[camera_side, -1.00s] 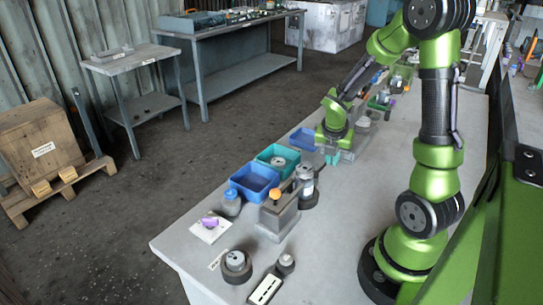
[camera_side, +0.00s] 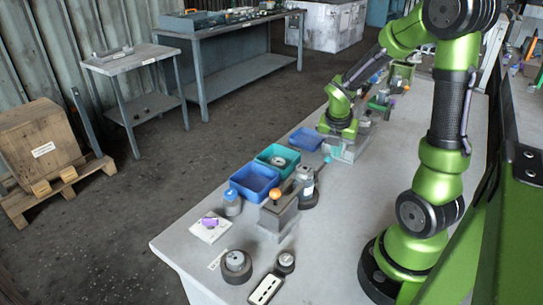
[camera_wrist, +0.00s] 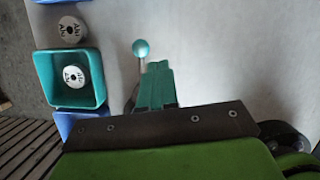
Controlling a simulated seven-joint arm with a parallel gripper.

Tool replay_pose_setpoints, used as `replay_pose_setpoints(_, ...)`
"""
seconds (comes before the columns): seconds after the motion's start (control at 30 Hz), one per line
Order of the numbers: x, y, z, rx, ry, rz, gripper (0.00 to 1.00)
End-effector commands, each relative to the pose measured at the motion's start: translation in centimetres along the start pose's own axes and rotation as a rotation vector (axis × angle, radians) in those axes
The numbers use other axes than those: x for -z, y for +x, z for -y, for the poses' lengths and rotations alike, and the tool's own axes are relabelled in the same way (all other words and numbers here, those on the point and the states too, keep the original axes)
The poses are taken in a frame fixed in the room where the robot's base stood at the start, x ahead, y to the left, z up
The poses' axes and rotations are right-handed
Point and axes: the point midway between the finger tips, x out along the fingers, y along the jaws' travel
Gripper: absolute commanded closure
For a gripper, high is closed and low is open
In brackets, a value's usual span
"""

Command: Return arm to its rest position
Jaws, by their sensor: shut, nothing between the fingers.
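My gripper shows in the wrist view with its teal fingers (camera_wrist: 156,84) together and nothing held between them. In the side view my green wrist (camera_side: 338,108) hangs over the far half of the bench, by a grey fixture (camera_side: 350,150); the fingers are hard to make out there. A teal ball knob (camera_wrist: 141,48) on a thin stem stands just past the fingertips in the wrist view. It also shows in the side view (camera_side: 327,158), left of the fixture. I cannot tell whether the fingers touch it.
Blue bins (camera_side: 254,181) (camera_side: 306,139) and a teal bin (camera_side: 278,159) line the bench's left edge. A grey block with an orange knob (camera_side: 275,194) stands in front. Round dark parts (camera_side: 235,266) lie at the near end. The bench middle (camera_side: 340,210) is clear.

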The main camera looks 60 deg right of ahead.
Motion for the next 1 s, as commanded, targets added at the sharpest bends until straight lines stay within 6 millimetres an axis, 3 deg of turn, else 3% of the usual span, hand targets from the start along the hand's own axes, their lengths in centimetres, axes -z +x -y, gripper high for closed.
replay_pose_setpoints(0.23,0.0,-4.8,0.5,-0.009,-0.009,0.001,1.00)
replay_pose_setpoints(0.43,0.0,-6.5,0.7,-0.007,0.005,-0.002,1.00)
replay_pose_setpoints(0.53,0.1,-6.7,0.7,-0.008,0.100,-0.005,1.00)
replay_pose_setpoints(0.77,2.3,-7.3,0.2,-0.040,0.715,-0.080,1.00)
replay_pose_setpoints(1.0,6.8,-10.9,-1.6,-0.106,1.425,-0.257,1.00)
